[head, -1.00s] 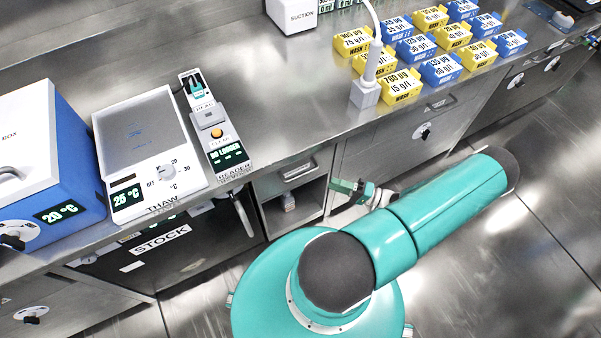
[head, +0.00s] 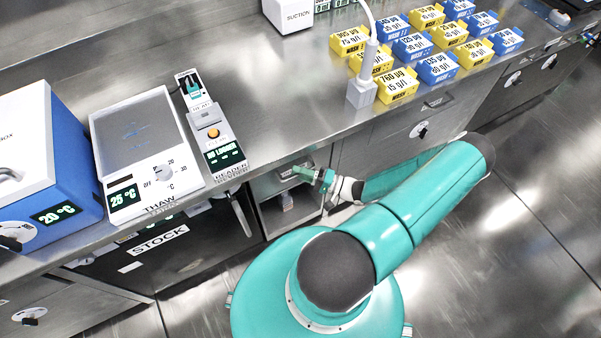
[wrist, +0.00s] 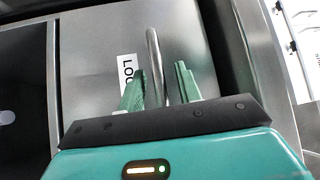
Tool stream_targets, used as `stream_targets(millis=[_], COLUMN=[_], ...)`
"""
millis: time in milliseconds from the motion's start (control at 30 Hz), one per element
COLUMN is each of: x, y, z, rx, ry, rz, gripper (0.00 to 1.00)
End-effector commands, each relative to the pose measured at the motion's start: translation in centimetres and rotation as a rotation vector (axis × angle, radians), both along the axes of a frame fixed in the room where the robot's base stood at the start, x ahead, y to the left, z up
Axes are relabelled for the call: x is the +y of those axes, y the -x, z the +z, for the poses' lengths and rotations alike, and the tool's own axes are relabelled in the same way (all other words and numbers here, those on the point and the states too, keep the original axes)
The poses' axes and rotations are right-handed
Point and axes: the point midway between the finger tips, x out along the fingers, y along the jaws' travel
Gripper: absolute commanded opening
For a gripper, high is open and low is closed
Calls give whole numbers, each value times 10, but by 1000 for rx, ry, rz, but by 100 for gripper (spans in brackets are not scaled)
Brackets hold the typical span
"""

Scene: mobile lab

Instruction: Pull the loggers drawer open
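The loggers drawer (head: 268,187) is a small grey front under the bench edge, above an open shelf bay. In the wrist view its metal front (wrist: 95,65) carries a white label (wrist: 127,70) of which "LO" and part of another letter show. Its bar handle (wrist: 153,50) runs between the two green fingers of my gripper (wrist: 160,82). The fingers are apart, with the left one close to the bar and a gap on the right. In the head view my gripper (head: 312,174) is at the drawer front, partly covering it. The drawer looks shut.
The STOCK door (head: 185,255) with its upright handle is left of the bay. A reader (head: 217,145) and a thaw plate (head: 140,140) stand on the bench above. Yellow and blue wash boxes (head: 398,86) are at the right. Open floor (head: 500,250) lies right of my arm.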

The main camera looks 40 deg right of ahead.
Motion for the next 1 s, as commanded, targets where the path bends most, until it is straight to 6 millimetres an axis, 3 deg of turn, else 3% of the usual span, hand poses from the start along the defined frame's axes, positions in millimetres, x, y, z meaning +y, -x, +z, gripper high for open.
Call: stream_targets(millis=[33, 200, 467, 667, 867, 1000], x=[0, 0, 0, 3, 12, 22], y=[0, 0, 1, 14, 47, 80], z=[0, 0, 0, 0, 0, 0], rx=[0, 0, 0, 0, 0, 1], ry=[0, 0, 0, 1, -1, -1], rz=[0, 0, 0, 0, -2, -3], gripper=[30, 0, 0, 0, 0, 0])
